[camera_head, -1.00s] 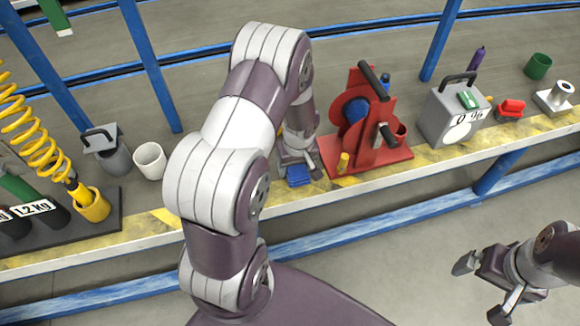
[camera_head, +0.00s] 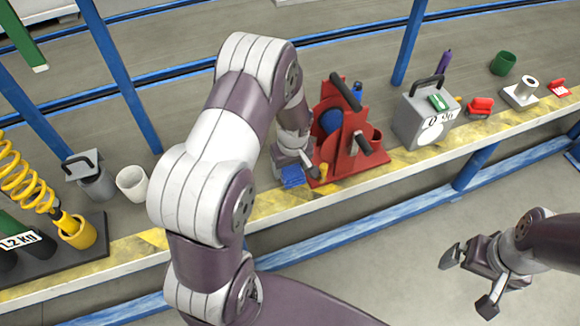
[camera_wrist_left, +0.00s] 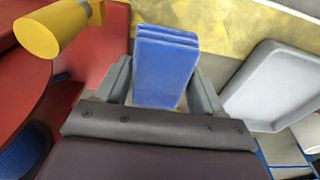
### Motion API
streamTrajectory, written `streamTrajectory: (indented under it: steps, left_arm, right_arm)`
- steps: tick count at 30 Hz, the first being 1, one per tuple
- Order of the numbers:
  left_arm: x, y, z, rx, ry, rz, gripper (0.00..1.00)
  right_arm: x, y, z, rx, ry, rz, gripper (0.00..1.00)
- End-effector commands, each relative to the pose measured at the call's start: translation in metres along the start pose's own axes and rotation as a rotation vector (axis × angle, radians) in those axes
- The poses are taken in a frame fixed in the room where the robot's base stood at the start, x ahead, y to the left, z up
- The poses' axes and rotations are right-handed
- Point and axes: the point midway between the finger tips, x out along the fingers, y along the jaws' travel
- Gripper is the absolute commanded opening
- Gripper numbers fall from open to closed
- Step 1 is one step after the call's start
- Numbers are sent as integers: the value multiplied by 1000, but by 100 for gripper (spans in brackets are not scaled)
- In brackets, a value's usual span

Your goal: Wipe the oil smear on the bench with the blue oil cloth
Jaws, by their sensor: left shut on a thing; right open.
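The blue oil cloth (camera_head: 292,176) is a small folded block with layered edges. My left gripper (camera_head: 303,172) is shut on it at the bench's front edge, just left of the red stand. In the left wrist view the cloth (camera_wrist_left: 166,65) stands between the grey fingers, over the yellow edge stripe. The bench (camera_head: 262,207) has a worn yellow front stripe with dark marks; I cannot tell which mark, if any, is the oil smear. My right gripper (camera_head: 468,280) is open and empty, in front of the bench over the floor.
The red stand (camera_head: 343,168) with a yellow knob (camera_wrist_left: 52,33) is close beside my left gripper. A grey tray (camera_wrist_left: 272,86) lies on its other side. A white cup (camera_head: 132,183) stands left. A grey weight box (camera_head: 411,122) stands right. Blue posts rise behind.

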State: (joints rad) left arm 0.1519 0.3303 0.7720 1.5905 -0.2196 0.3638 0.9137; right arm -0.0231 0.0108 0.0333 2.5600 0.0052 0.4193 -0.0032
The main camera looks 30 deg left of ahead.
Motion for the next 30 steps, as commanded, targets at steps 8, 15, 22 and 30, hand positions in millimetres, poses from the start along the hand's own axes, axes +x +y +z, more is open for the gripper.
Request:
streamTrajectory:
  steps: [8,15,22,30]
  left_arm:
    - [-23,0,-3,0,0,0,43]
    - [-27,0,-4,-1,0,0,43]
    - [-54,0,-7,-1,0,0,43]
    - [-52,0,-6,-1,0,0,43]
  right_arm:
    - [-20,0,-2,0,0,0,100]
    - [-24,0,-3,0,0,0,100]
    - [-48,0,-6,0,0,0,100]
    - [-46,0,-5,0,0,0,100]
